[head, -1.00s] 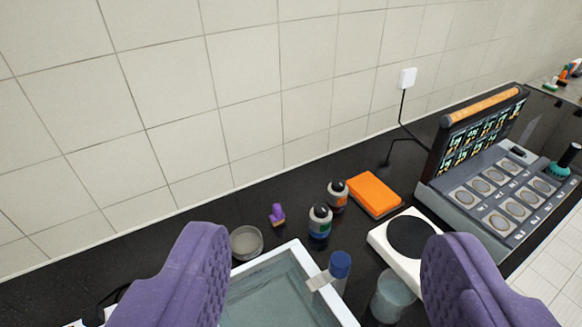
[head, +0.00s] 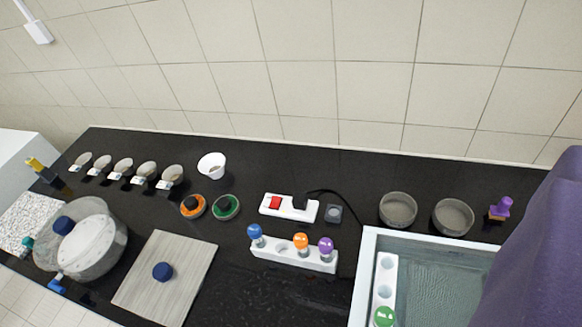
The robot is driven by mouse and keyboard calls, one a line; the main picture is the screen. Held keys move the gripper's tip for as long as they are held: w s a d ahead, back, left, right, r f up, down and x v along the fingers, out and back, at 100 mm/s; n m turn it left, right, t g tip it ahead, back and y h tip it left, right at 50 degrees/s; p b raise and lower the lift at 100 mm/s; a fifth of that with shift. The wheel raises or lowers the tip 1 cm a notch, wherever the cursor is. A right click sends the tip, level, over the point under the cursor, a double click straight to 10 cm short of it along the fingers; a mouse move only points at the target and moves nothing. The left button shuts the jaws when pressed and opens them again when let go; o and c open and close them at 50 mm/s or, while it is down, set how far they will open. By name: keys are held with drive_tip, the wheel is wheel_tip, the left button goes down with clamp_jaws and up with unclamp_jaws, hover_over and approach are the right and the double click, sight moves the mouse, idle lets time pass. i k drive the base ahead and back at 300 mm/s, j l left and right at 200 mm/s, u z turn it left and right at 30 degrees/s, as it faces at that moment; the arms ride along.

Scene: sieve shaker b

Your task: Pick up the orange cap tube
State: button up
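The orange cap tube (head: 301,241) stands in a white rack (head: 285,257) on the black counter, near the middle of the head view. Its orange cap shows on top, and the rack hides most of its body. A blue cap tube (head: 255,232) is at its left and a purple cap tube (head: 326,245) close at its right. Only one purple finger of my gripper (head: 540,250) shows, large at the right edge and well to the right of the rack. The other finger is out of view, so its opening cannot be judged.
A white-rimmed basin (head: 362,270) holds another rack with a green cap tube (head: 384,317). A power strip (head: 288,208) lies behind the tubes. Bare counter lies left of the rack, before a wooden board (head: 180,265) and a round clear vessel (head: 95,245).

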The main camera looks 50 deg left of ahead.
sight(300, 240)
drive_tip(key=u, duration=1)
drive_tip(key=k+l+z, duration=0.1)
drive_tip(key=l+z, duration=0.5)
drive_tip(key=k, duration=0.05)
